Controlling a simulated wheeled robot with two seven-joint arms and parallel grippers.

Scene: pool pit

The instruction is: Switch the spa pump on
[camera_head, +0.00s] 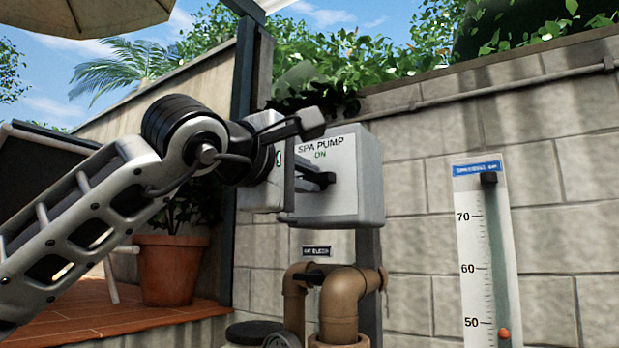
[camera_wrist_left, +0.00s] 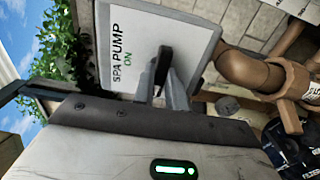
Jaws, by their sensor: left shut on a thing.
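The spa pump switch box (camera_head: 357,180) is a pale grey box on a post, lettered "SPA PUMP" with a green "ON" below. It also shows tilted in the left wrist view (camera_wrist_left: 195,35), with its black switch handle (camera_wrist_left: 165,60) standing out from the front. My left gripper (camera_head: 328,179) reaches in from the left and is at the handle. In the left wrist view its fingers (camera_wrist_left: 167,86) are shut on the black handle, just under the lettering. In the head view the gripper mostly hides the handle. My right gripper is not in view.
Brown pipes (camera_head: 340,305) stand below the box, with a small dark label (camera_head: 317,251) above them. A block wall (camera_head: 420,220) is behind. A white gauge board (camera_head: 487,250) stands at the right. A potted plant (camera_head: 172,268) stands at the left on tiles.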

